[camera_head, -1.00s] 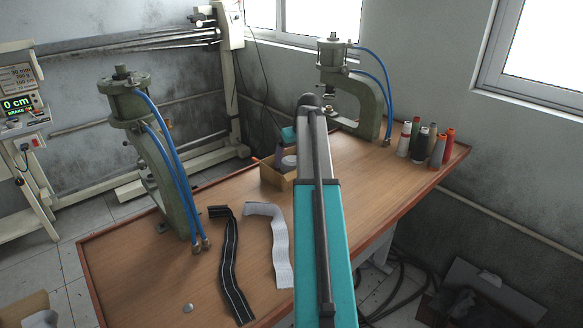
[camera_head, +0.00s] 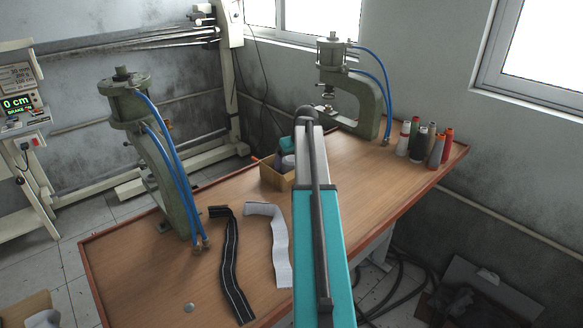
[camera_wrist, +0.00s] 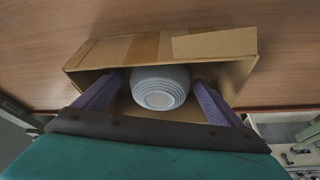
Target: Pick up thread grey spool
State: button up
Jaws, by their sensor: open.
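A pale grey spool (camera_wrist: 160,88) with ringed steps on its end sits inside an open cardboard box (camera_wrist: 215,44) in the wrist view. My gripper (camera_wrist: 159,80) is open, with its two purple fingers reaching into the box, one on each side of the spool. A narrow gap seems to show between each finger and the spool; contact is hard to tell. In the head view the box (camera_head: 268,176) stands mid-table, partly behind my arm, and the grey spool (camera_head: 288,163) shows over its edge. My gripper is mostly hidden there.
The wooden table (camera_head: 340,200) carries a green press (camera_head: 160,150) at left and another (camera_head: 365,105) at back right. Several thread spools (camera_head: 425,143) stand at the right edge. A black strap (camera_head: 232,265) and a white strap (camera_head: 280,245) lie in front of the box.

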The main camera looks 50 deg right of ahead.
aim_at(292, 159)
jog(key=c, duration=1.2)
jog(key=shift+r, duration=0.15)
jog(key=shift+r+b, duration=0.9)
jog(key=shift+r, duration=4)
